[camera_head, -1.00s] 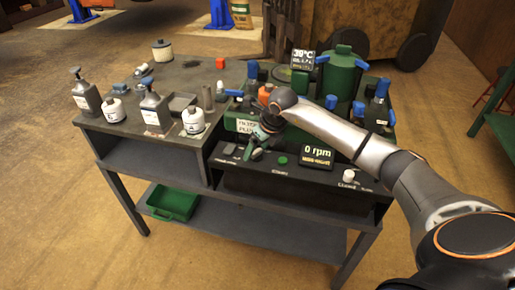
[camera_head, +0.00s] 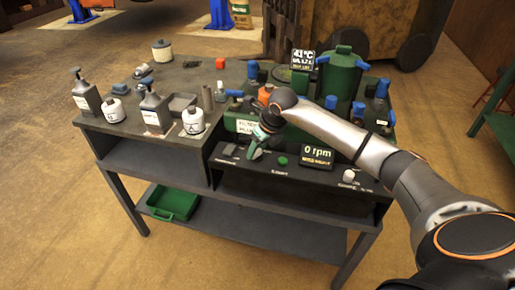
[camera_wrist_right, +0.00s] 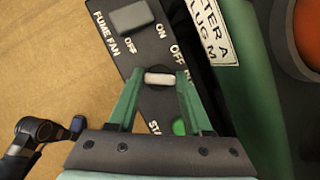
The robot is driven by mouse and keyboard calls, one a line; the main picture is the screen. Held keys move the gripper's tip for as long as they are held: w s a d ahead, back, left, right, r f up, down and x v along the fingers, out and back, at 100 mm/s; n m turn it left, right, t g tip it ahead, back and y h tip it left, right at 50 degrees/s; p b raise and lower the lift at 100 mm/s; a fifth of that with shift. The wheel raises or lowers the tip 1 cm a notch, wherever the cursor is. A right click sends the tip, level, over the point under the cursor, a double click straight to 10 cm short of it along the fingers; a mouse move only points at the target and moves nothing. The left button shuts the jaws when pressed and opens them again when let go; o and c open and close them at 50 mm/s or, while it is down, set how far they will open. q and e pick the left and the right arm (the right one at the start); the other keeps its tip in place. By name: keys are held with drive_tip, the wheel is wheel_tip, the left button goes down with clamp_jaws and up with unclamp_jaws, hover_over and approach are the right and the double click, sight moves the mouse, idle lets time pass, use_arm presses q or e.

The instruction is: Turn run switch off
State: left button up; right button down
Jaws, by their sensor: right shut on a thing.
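The control panel (camera_head: 308,178) is the black front of the bench's right half. My right gripper (camera_head: 254,153) reaches over it from the right, near its left end. In the right wrist view, the gripper (camera_wrist_right: 160,84) is shut on a small pale switch lever (camera_wrist_right: 160,78), one green finger on each side. The labels "OFF" and part of "RUN" stand beside it; the finger hides some of the lettering. A grey rocker switch (camera_wrist_right: 133,16) marked "FUME FAN" is above it. My left gripper is not in view.
A green start button (camera_head: 282,161) lies right of the gripper, partly seen in the wrist view too. The rpm display (camera_head: 318,156) reads 0. A temperature display (camera_head: 303,60) reads about 41 °C. Bottles (camera_head: 154,110) crowd the bench's left half.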

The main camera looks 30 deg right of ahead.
drive_tip(key=shift+d+n+y+b, duration=0.15)
drive_tip(key=shift+n+y+b, duration=0.25)
drive_tip(key=shift+n, duration=0.5)
drive_tip(key=n+g+y+b, duration=0.1)
drive_tip(key=n, duration=0.2)
drive_tip(key=shift+w+n, duration=0.1)
drive_tip(key=shift+n, duration=0.2)
drive_tip(key=n+g+y+b, duration=0.1)
drive_tip(key=n, duration=0.3)
drive_tip(key=shift+w+n+g+y+b, duration=0.1)
drive_tip(key=shift+n+g+y+b, duration=0.35)
drive_tip(key=shift+n, duration=0.75)
drive_tip(key=shift+c, duration=1.6)
unclamp_jaws()
